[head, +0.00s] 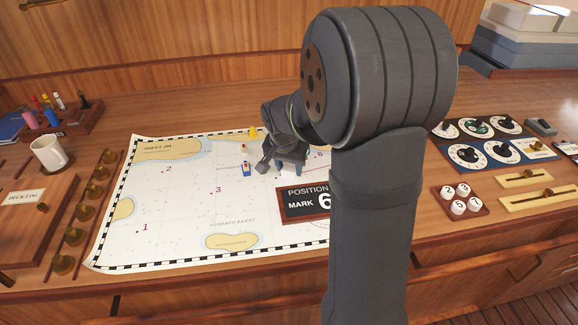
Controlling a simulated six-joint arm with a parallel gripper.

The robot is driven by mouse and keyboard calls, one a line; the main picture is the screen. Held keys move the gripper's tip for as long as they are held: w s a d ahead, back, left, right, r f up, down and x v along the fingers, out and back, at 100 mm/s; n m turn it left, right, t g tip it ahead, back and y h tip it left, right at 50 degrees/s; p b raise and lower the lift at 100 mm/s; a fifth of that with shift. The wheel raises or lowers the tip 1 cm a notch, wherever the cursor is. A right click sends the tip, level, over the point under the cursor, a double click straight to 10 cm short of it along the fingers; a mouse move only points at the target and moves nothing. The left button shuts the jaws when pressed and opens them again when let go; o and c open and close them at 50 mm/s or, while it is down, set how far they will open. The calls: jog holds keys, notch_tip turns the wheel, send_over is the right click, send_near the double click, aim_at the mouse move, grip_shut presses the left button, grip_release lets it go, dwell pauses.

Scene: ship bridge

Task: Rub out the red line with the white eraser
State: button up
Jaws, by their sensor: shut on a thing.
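My gripper (287,170) points down over the upper right part of the white sea chart (180,215), close to its surface. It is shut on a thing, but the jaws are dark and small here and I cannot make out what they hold. I cannot pick out the white eraser anywhere. My arm covers the right part of the chart. A faint thin reddish trace (319,149) shows just right of the gripper; I cannot tell whether it is the red line.
A small blue and white piece (246,170) and a yellow piece (253,132) stand left of the gripper. A dark "POSITION MARK 6" plaque (303,203) lies just in front. Brass weights (75,236), a mug (49,154) and a pen rack (72,124) are left; dials (478,150) are right.

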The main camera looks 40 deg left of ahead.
dwell(0.4)
jog(key=shift+w+d, duration=0.65)
jog(key=shift+w, duration=0.25)
jog(key=shift+w, duration=0.1)
jog(key=shift+w+d, duration=0.65)
jog(key=shift+w, duration=0.2)
jog(key=shift+w+d, duration=0.6)
jog(key=shift+w, duration=0.3)
jog(key=shift+w, duration=0.1)
jog(key=shift+w+d, duration=0.65)
jog(key=shift+w, duration=0.15)
jog(key=shift+w, duration=0.1)
